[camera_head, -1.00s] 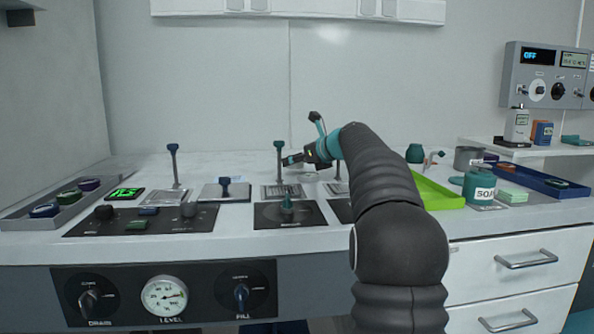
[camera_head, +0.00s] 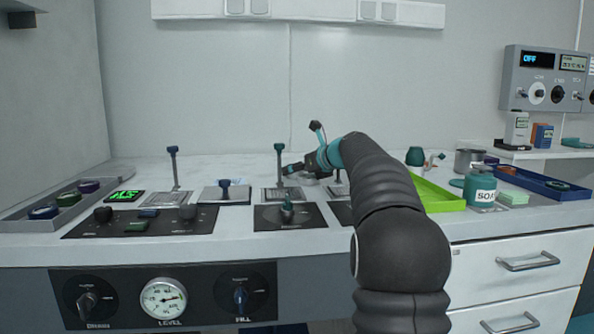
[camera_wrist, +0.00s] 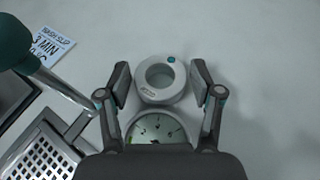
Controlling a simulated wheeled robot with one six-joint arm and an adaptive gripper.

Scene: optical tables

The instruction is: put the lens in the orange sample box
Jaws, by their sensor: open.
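In the wrist view, my gripper (camera_wrist: 160,85) is open, with one finger on each side of a round pale-grey ring-shaped piece (camera_wrist: 142,94). The piece has a round hollow centre and a teal dot on its rim. I cannot tell whether it is the lens. In the head view, my gripper (camera_head: 290,169) is low over the back of the bench. A small orange block (camera_head: 534,132) stands on the right shelf beside a blue one. I cannot tell whether it is the orange sample box.
A dial (camera_wrist: 156,130) lies just below the ring piece in the wrist view. A perforated metal plate (camera_wrist: 38,155) and a teal-topped lever are at left. In the head view, a green tray (camera_head: 438,196), a teal jar (camera_head: 480,187) and a blue tray (camera_head: 548,185) are right of my arm.

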